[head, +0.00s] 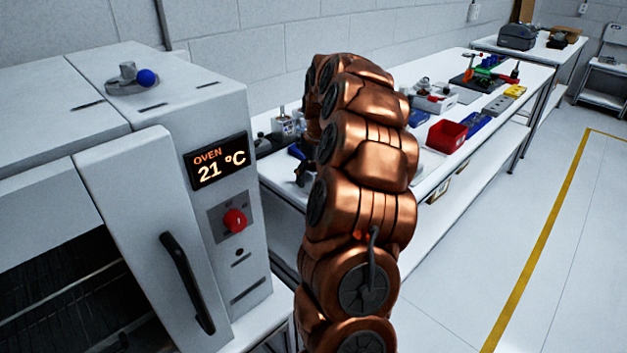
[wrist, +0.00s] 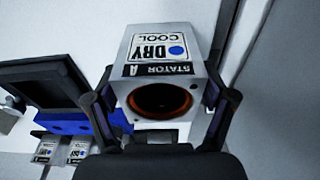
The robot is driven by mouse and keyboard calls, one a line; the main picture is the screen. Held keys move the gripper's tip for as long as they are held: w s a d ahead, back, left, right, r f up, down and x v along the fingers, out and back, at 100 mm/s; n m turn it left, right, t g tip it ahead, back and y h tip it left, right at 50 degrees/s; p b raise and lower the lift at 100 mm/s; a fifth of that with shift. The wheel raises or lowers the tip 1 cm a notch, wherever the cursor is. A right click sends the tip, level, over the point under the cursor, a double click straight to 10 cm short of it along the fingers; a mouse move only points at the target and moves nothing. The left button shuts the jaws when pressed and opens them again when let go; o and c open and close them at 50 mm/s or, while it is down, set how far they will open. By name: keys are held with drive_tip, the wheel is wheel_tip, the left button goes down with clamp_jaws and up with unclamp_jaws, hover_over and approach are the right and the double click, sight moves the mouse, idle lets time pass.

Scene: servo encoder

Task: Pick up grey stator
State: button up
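The grey stator (wrist: 190,72) is a block-shaped housing in the middle of the wrist view. It bears a "DRY COOL" label, a black "STATOR A" label and a round opening with a copper-coloured ring. My gripper (wrist: 160,92) has one dark finger against each side of the stator and looks shut on it. The wrist view does not show clearly whether the stator rests on a surface. In the head view, my copper arm hides the gripper.
A blue fixture (wrist: 70,122) with a dark panel stands left of the stator, beside small labelled grey parts (wrist: 62,149). In the head view, an oven (head: 215,255) stands left. The long white workbench (head: 480,122) holds a red bin (head: 446,136). The floor at right is clear.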

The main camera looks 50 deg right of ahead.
clamp_jaws()
idle(0.5)
drive_tip(key=shift+r, duration=0.2)
